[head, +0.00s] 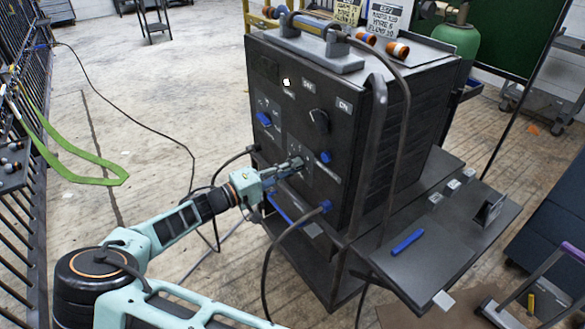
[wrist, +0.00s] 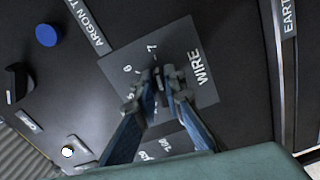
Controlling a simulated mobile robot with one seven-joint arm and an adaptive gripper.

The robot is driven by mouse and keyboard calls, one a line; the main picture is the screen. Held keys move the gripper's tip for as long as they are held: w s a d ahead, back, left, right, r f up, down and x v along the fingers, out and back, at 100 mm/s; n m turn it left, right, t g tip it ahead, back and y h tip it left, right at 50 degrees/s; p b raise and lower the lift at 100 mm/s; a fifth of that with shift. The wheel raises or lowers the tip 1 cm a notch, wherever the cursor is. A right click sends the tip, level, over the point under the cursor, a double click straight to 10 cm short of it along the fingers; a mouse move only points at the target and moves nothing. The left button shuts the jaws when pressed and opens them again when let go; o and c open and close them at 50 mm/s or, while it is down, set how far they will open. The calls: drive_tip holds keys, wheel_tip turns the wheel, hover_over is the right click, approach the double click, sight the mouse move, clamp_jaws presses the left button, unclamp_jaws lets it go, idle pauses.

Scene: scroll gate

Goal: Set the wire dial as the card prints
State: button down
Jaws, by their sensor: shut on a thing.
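The wire dial's grey plate (wrist: 180,38), printed WIRE with numbers around it, is on the front of the black welding machine (head: 345,110). My gripper (head: 297,164) reaches that panel from the left. In the wrist view my gripper (wrist: 163,82) has its fingertips closed around the dial at the plate's centre. The fingers hide most of the dial, so its pointer setting cannot be read. A 7 shows just above the fingertips, and other numbers are partly covered. A printed card (head: 386,20) stands on top of the machine; its lines are too small to read surely.
Near the plate are a blue button (wrist: 47,35), a black knob (head: 319,121) and a blue switch (head: 264,119). A cable (head: 268,262) loops from a lower blue plug. A side shelf (head: 430,260) holds a blue marker (head: 407,242). Open floor lies left of the machine.

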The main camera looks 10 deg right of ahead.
idle(0.4)
drive_tip(key=c, duration=2)
unclamp_jaws()
drive_tip(key=v, duration=1.2)
drive_tip(key=shift+s, duration=0.1)
